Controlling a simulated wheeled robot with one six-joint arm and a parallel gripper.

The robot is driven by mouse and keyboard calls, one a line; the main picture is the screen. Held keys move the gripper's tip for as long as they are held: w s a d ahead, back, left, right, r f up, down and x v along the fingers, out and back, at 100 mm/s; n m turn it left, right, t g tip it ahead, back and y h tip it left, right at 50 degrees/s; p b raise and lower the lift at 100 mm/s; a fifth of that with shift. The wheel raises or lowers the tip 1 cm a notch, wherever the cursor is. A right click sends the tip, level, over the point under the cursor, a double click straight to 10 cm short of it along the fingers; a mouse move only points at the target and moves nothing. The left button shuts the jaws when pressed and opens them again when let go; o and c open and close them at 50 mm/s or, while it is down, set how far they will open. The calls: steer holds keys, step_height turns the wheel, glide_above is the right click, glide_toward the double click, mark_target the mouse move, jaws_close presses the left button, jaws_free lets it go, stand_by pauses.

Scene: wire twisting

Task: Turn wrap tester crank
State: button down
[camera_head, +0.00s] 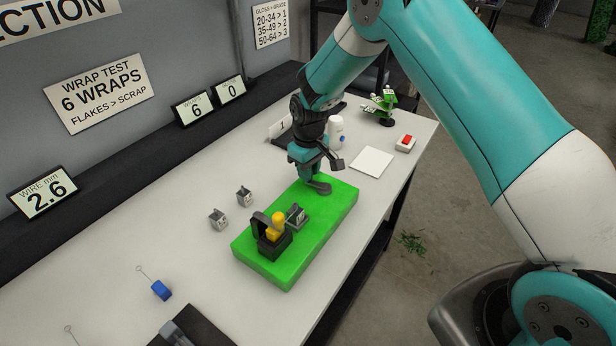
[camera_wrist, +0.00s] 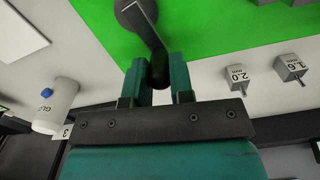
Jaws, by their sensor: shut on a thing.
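The wrap tester has a bright green base (camera_head: 335,205) on the white bench, with a black block (camera_head: 272,243) and a yellow knob (camera_head: 278,222) at its near end. Its dark grey crank (camera_head: 321,187) is at the far end, partly hidden by my gripper (camera_head: 310,172). In the wrist view the crank arm (camera_wrist: 148,30) runs down from a round hub to a dark handle between the teal fingers of my gripper (camera_wrist: 159,75). The fingers are shut on that handle. A small grey block (camera_head: 297,215) sits on the base beside the black block.
Grey mandrel blocks (camera_head: 218,219) stand left of the base, marked 2.0 and 1.6 in the wrist view (camera_wrist: 235,78). A white bottle (camera_head: 336,130), white pad (camera_head: 372,162) and red button (camera_head: 405,142) lie beyond. Small displays (camera_head: 194,108) read 6 and 0. A blue-handled piece (camera_head: 161,290) lies near left.

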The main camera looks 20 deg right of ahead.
steer(key=shift+w+d+m+b, duration=0.15)
steer(key=shift+d+m+b, duration=0.1)
steer(key=shift+m, duration=0.3)
steer(key=shift+w+d+m+b, duration=0.1)
steer(key=shift+w+m+b, duration=0.1)
steer(key=shift+m, duration=0.35)
steer(key=shift+r, duration=0.1)
steer(key=c, duration=1)
jaws_free()
step_height(320, 180, up, 17)
steer(key=b, duration=0.4)
steer(key=shift+r, duration=0.2)
